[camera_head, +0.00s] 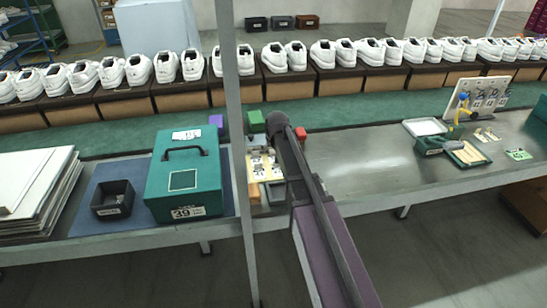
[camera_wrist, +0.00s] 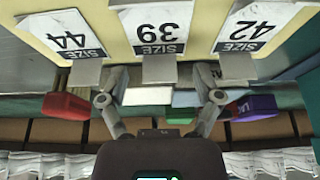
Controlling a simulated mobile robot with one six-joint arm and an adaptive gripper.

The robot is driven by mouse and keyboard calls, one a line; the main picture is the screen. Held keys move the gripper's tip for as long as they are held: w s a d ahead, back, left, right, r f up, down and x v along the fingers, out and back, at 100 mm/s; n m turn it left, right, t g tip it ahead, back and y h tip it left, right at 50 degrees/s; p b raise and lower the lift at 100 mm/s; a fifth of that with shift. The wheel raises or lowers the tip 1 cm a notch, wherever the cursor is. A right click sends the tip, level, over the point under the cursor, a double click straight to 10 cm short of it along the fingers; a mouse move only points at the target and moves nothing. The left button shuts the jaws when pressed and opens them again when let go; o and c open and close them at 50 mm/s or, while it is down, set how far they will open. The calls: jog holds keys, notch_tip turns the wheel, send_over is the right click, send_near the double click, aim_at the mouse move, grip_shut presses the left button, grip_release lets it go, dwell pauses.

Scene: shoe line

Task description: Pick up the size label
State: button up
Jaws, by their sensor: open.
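Three white size labels hang side by side on a cream board (camera_wrist: 200,18) in the wrist view, their print upside down: 44 (camera_wrist: 72,36), 39 (camera_wrist: 158,25) and 42 (camera_wrist: 248,24). Each has a grey piece at its edge. My gripper (camera_wrist: 160,84) is open, with its fingers spread either side of the 39 label's grey piece; I cannot tell whether they touch anything. In the head view the cream board (camera_head: 254,187) stands beside the green box, partly hidden by my arm and a post. The green box (camera_head: 165,168) bears a 39 label on its front.
Red (camera_wrist: 66,106), green (camera_wrist: 180,115) and purple (camera_wrist: 252,108) blocks lie beyond the board. A dark bin (camera_head: 113,200) and stacked panels (camera_head: 35,190) are at left. A grey post (camera_head: 232,95) crosses the head view. Bare metal table (camera_head: 370,170) lies right of my arm.

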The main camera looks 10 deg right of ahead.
aim_at(273, 154)
jog(key=c, duration=0.8)
jog(key=shift+r, duration=0.15)
notch_tip(273, 154, up, 4)
jog(key=p, duration=0.3)
jog(key=shift+f+p, duration=0.25)
jog(key=shift+p, duration=0.15)
jog(key=s+a, duration=0.1)
jog(key=s, duration=0.4)
jog(key=s+a, duration=0.1)
jog(key=s, duration=0.4)
jog(key=s+a+r+p, duration=0.1)
jog(key=s+a, duration=0.1)
jog(key=s, duration=0.3)
jog(key=shift+s+r, duration=0.1)
jog(key=shift+s, duration=0.15)
jog(key=shift+c, duration=1.4)
